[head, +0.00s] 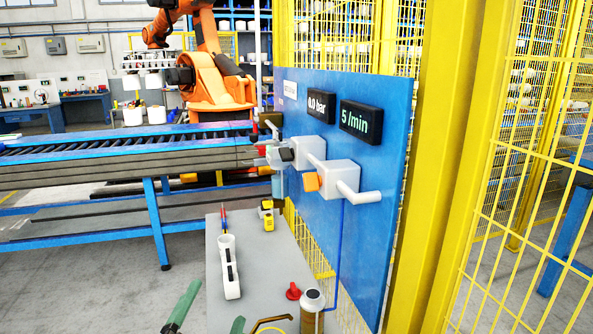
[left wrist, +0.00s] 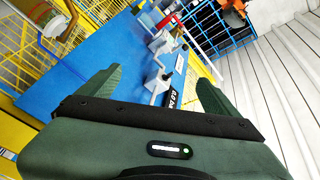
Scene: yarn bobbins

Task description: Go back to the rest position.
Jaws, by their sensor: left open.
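My left gripper (head: 210,316) shows at the bottom edge of the head view as two green fingers, set apart with nothing between them. It is left of the brown canister and in front of the grey table. In the left wrist view the left gripper (left wrist: 161,77) is also open and empty, with its green fingers spread wide. Beyond them is the blue panel (left wrist: 105,62) with its grey fittings. My right gripper is in neither view.
The blue panel (head: 378,170) carries grey valve blocks (head: 340,176) and displays reading 0.0 bar and 5/min. The grey table (head: 258,275) holds a white holder (head: 230,270), a yellow device (head: 266,214), a red knob (head: 293,291) and a canister (head: 312,314). Yellow fencing (head: 530,150) stands right.

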